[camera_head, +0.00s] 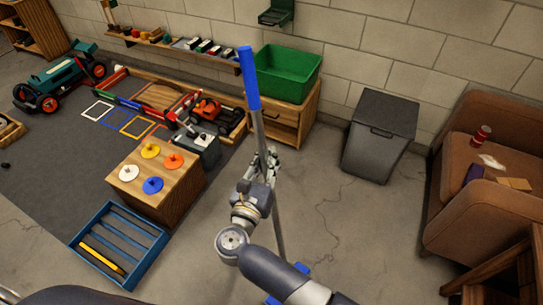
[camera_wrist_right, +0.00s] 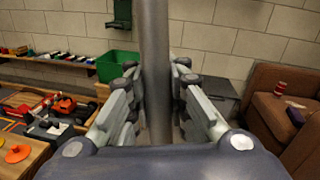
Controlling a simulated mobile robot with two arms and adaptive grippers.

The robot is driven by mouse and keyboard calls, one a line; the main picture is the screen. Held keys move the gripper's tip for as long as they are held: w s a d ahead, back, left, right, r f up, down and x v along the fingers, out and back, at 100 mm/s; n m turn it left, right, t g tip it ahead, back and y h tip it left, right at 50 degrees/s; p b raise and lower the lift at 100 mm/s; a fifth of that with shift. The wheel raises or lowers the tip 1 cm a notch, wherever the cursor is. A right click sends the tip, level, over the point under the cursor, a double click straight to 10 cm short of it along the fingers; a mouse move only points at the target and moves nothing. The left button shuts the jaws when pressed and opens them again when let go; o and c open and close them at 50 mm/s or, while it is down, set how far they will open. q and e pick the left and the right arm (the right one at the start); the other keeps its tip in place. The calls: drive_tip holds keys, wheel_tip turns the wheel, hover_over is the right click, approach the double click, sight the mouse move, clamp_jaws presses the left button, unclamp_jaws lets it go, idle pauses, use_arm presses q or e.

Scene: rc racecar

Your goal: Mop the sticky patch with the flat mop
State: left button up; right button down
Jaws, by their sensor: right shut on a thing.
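The flat mop (camera_head: 256,125) stands almost upright, with a grey pole and a blue grip at its top. Parts of its blue head (camera_head: 299,268) show low on the floor, mostly hidden behind my right arm. My right gripper (camera_head: 266,162) is shut on the pole below the blue grip. In the right wrist view the grey pole (camera_wrist_right: 156,70) runs between both fingers of the right gripper (camera_wrist_right: 157,95). I cannot make out the sticky patch. My left gripper is not in view.
A wooden block with coloured discs (camera_head: 172,191) and a blue rack (camera_head: 103,263) stand to the left. A green bin (camera_head: 288,86) sits on a wooden cabinet behind. A grey bin (camera_head: 366,160) and brown sofa (camera_head: 455,209) are right. Cracked floor (camera_head: 345,235) between is clear.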

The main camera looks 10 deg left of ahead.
sight(261, 153)
drive_tip(key=shift+m+y, duration=0.5)
drive_tip(key=shift+y, duration=0.2)
drive_tip(key=s+r+p, duration=0.1)
drive_tip(key=s+r, duration=0.1)
drive_tip(key=s+a+r+p, duration=0.1)
drive_tip(key=s+r, duration=0.1)
drive_tip(key=r, duration=0.1)
drive_tip(key=shift+s+a+r, duration=0.1)
drive_tip(key=shift+s+a, duration=0.05)
drive_tip(key=shift+a, duration=0.05)
drive_tip(key=s+d, duration=0.3)
drive_tip(key=d, duration=0.9)
drive_tip(key=s+d, duration=0.3)
drive_tip(key=d, duration=0.9)
drive_tip(key=s+d+f, duration=0.1)
drive_tip(key=s+d, duration=0.3)
drive_tip(key=d, duration=0.8)
drive_tip(key=shift+d, duration=0.2)
idle(2.5)
drive_tip(key=shift+r+p, duration=0.1)
drive_tip(key=shift+p, duration=0.25)
